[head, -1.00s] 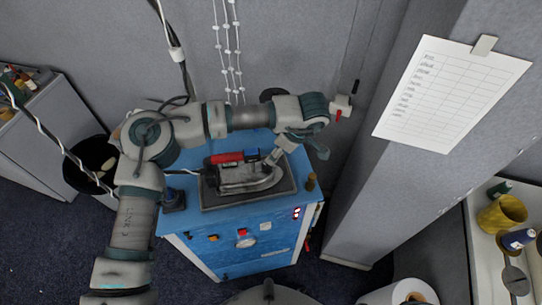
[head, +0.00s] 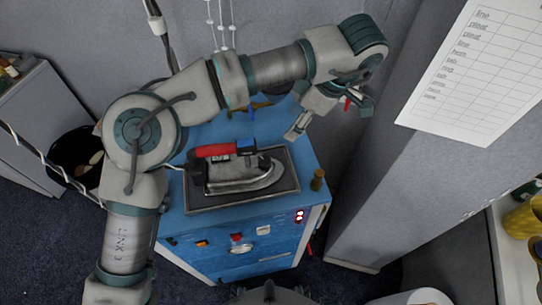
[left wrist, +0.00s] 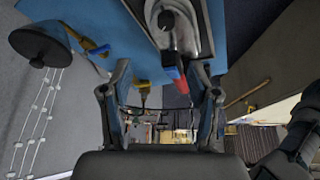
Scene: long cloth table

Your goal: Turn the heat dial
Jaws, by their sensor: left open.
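A small pale round dial (head: 240,248) is on the front panel of the blue cabinet (head: 205,263), below the iron; its markings are too small to read. The iron (head: 245,178), with its red and blue handle, lies on a dark plate on the cabinet top. It also shows in the left wrist view (left wrist: 186,30). My left gripper (head: 328,118) is open and empty, above the back right of the cabinet top, apart from the dial. Its two spread fingers show in the left wrist view (left wrist: 160,75). My right gripper is not in view.
Coloured switches (head: 237,237) and red lights (head: 299,216) share the front panel. A small brown bottle (head: 318,179) stands at the cabinet's right edge. A grey partition with a paper chart (head: 470,75) rises at right. A black bin (head: 75,160) stands at left.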

